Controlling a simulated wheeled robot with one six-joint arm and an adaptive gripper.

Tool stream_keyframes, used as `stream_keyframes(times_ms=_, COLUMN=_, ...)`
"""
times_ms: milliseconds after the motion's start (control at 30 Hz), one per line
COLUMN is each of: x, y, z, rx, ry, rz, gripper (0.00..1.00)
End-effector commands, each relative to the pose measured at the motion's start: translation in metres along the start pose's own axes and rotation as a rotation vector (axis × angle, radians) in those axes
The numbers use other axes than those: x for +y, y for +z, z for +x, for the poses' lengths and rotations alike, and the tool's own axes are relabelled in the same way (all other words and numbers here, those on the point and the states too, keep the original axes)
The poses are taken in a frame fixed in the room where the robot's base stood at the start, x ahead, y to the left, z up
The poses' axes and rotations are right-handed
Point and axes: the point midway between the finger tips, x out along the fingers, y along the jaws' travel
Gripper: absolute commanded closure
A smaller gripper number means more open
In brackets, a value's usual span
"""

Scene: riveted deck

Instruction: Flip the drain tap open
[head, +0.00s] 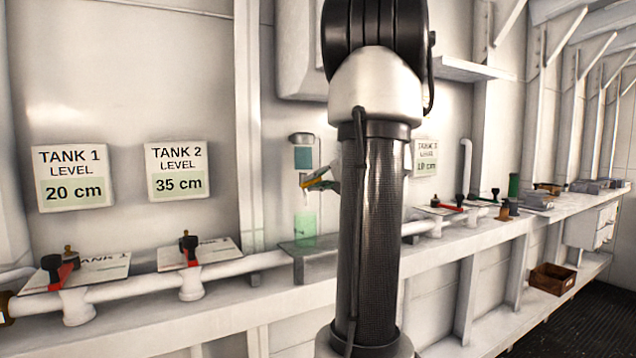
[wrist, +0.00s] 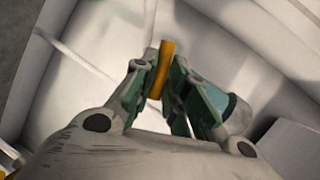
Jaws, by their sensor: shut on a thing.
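A yellow-orange lever (head: 318,184), which looks like the drain tap's handle, sits below a small wall unit with a dark teal face (head: 303,157) in the head view. My gripper (head: 325,180) is at this lever, partly hidden behind my arm. In the wrist view the lever (wrist: 161,70) stands between the green fingers of my gripper (wrist: 159,82), which is shut on it. A pale green see-through vessel (head: 304,229) stands below the lever on a grey ledge (head: 290,247). The tap's body and its joint with the lever are not clear.
Signs for Tank 1 (head: 70,178) and Tank 2 (head: 178,171) hang at left. Red-handled valves (head: 66,270) (head: 190,248) sit on a white pipe (head: 240,263). A long shelf (head: 560,207) with small items runs right. A brown box (head: 552,278) sits lower down.

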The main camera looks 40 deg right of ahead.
Motion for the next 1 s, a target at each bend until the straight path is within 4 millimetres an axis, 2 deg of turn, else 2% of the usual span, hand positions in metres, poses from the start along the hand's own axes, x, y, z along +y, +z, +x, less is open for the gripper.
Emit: stream_keyframes(times_ms=1000, x=-0.0077, y=0.0097, z=0.0021, rx=0.182, ry=0.355, rz=-0.859, gripper=1.00)
